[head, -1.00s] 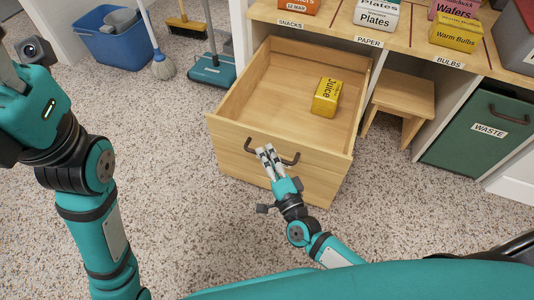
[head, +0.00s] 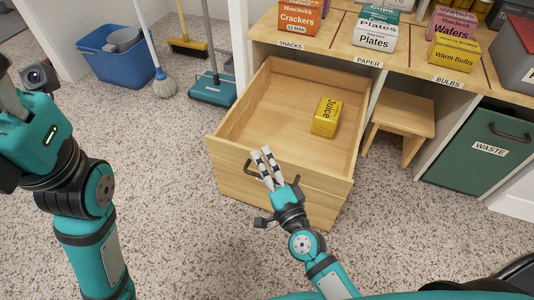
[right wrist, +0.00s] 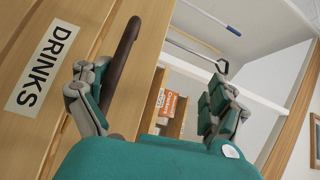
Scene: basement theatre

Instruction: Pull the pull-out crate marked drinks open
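The pull-out crate marked drinks (head: 232,178) is a light wooden drawer, standing well out from under the counter. A yellow Juice box (head: 326,117) lies inside it. Its DRINKS label (right wrist: 42,65) shows in the right wrist view. The dark handle (head: 250,169) is on its front and also shows in the right wrist view (right wrist: 125,45). My right gripper (head: 262,152) is at the handle with its fingers spread apart. In the right wrist view the handle lies close to the left finger, and nothing is clamped. My left arm is at the left edge; its fingertips are outside the picture.
A wooden stool (head: 402,105) and a green waste crate (head: 475,145) are right of the drinks crate. The counter (head: 345,50) above holds several boxes. The speckled floor in front is clear.

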